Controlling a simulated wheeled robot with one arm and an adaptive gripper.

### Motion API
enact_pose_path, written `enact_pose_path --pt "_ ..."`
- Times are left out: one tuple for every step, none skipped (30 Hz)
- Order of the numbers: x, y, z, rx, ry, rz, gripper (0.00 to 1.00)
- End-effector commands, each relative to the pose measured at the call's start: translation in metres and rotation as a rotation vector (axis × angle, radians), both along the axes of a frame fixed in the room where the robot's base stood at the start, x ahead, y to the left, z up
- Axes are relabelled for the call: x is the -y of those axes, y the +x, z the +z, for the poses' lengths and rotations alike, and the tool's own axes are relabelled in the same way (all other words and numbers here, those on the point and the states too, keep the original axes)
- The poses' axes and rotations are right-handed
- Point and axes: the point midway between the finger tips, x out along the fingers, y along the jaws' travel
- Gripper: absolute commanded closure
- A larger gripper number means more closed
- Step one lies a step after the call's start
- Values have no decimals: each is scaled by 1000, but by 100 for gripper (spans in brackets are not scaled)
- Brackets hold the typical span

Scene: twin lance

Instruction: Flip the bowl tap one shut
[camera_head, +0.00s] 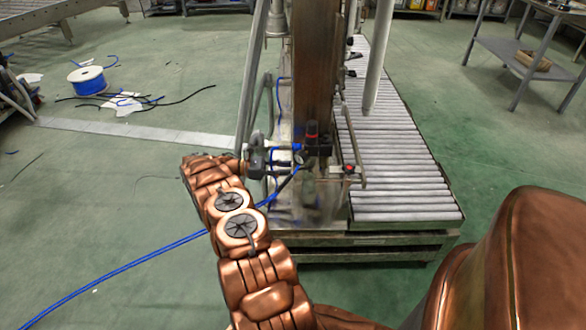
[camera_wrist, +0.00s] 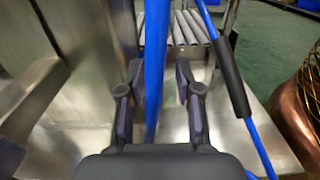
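In the head view, a dark air unit (camera_head: 312,140) with a red band and a gauge is on the front of the machine. I cannot pick out the bowl tap in either view; it is hidden or too small to tell. My gripper shows in the wrist view (camera_wrist: 158,74) with its two dark fingers apart, and nothing is clamped. A blue hose (camera_wrist: 156,50) runs down the picture between the fingers; I cannot tell whether it is beyond them. In the head view my gripper (camera_head: 262,155) is left of the air unit, close to the machine.
A roller conveyor (camera_head: 395,150) runs behind the machine's right side. A metal post (camera_head: 250,80) stands close to my gripper. In the wrist view, another blue hose with a black sleeve (camera_wrist: 230,75) is right of the fingers. The green floor at left is mostly open.

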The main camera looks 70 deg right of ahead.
Motion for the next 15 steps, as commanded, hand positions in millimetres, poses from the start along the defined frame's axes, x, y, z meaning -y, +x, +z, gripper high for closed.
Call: enact_pose_path --pt "-3 8 -1 2 0 3 66" --pt "-4 10 -1 4 -1 4 66" --pt "-5 13 0 5 -1 4 66" --pt "-5 15 0 4 0 4 66" --pt "-6 17 0 5 0 4 66" --pt "-7 19 0 5 -1 4 66" --pt "-8 20 0 4 0 3 66" --pt "-8 21 -1 3 0 2 66" --pt "-9 24 -1 3 1 3 66" --pt "-10 25 -1 2 2 3 66" --pt "-10 26 -1 2 1 3 66" --pt "-11 27 -1 2 1 2 66" --pt "-11 27 -1 2 1 2 66" --pt "-11 28 0 2 1 1 66" --pt "-11 28 0 2 1 1 66"
